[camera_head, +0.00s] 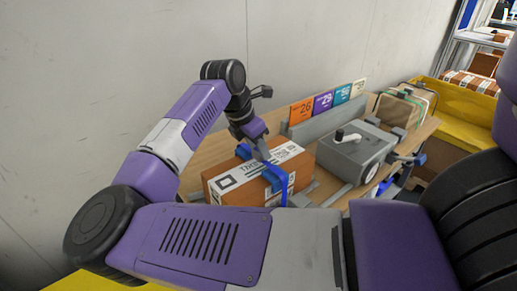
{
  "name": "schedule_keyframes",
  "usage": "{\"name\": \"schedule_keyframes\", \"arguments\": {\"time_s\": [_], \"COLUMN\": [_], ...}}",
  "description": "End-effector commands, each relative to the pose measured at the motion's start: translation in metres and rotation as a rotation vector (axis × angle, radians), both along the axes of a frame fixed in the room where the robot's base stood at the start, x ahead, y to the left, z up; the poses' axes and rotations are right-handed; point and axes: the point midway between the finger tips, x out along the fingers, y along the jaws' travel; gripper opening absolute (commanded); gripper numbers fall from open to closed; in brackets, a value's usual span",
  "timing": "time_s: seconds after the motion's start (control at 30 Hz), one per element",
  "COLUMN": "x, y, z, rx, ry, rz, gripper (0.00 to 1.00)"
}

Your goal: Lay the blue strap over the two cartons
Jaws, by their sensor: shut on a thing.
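The blue strap (274,180) lies across the top of a brown carton (231,189) with a white printed label and hangs down its front side. A second labelled carton face (292,164) shows right of the strap; the seam between the two cartons is hard to see. Another piece of blue shows behind the top edge at the left. My gripper (263,153) points down at the carton top, shut on the blue strap. The fingertips are small and partly hidden against the strap and label.
A grey machine with a crank handle (352,155) stands right of the cartons. Behind it, a grey rail (318,124) carries coloured number cards (325,102). A strapped brown parcel (401,108) and a yellow bin (462,112) are farther right. A plain wall (330,45) closes the back.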

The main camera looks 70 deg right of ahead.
Motion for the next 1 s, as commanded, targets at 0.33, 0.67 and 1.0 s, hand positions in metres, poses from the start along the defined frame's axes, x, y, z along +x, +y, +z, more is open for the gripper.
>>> {"name": "schedule_keyframes", "arguments": {"time_s": [0.33, 0.67, 1.0], "x": [-0.0001, -0.0001, 0.0015], "y": [-0.0001, -0.0001, 0.0014], "z": [-0.0066, -0.0064, -0.0025], "rx": [-0.001, 0.000, 0.000], "ry": [0.001, 0.000, -0.002], "rz": [0.000, 0.000, 0.001], "gripper": [0.00, 0.61, 0.61]}}
